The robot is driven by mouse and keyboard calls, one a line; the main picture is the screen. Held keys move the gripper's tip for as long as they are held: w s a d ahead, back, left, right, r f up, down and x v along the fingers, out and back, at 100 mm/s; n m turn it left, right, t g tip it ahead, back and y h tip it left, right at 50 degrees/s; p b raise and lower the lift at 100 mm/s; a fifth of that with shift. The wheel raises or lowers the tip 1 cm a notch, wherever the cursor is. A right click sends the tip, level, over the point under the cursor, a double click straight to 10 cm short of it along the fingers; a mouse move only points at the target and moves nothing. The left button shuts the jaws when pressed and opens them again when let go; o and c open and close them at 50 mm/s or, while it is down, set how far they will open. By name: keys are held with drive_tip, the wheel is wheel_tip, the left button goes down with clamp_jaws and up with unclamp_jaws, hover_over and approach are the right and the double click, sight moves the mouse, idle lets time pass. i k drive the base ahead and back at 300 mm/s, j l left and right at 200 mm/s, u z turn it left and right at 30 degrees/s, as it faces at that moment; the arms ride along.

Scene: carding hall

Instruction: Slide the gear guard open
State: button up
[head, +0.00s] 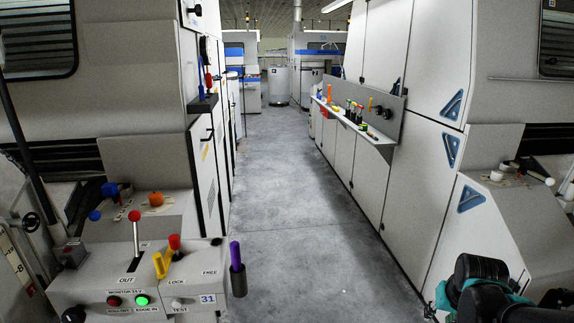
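No part in the head view can be picked out for certain as the gear guard. The right-hand machine has pale side panels (420,190) with blue triangular recesses (452,105) at their edges, and they look closed. The left-hand machine has closed pale doors (208,175) along the aisle. My gripper (485,292) seems to be part of the black and teal shape at the bottom right corner, apart from the panels. Its fingers cannot be made out, and nothing is seen held in it.
A control console (135,270) with levers, buttons and a lit green button stands at the lower left. A shelf (352,125) with coloured bobbins and small items juts from the right machine. The grey floor aisle (275,200) between the machines is clear. Drums (278,87) stand at the far end.

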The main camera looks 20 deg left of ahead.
sight(202, 132)
drive_tip(key=i+l+u, duration=0.1)
drive_tip(key=i+u, duration=0.15)
drive_tip(key=u, duration=0.2)
drive_tip(key=i+l+u, duration=0.2)
drive_tip(key=u, duration=0.25)
drive_tip(key=i+l+u, duration=0.15)
drive_tip(key=l+u, duration=0.15)
drive_tip(key=u, duration=0.15)
drive_tip(key=i+l+u, duration=0.15)
drive_tip(key=l+u, duration=0.15)
drive_tip(key=u, duration=0.15)
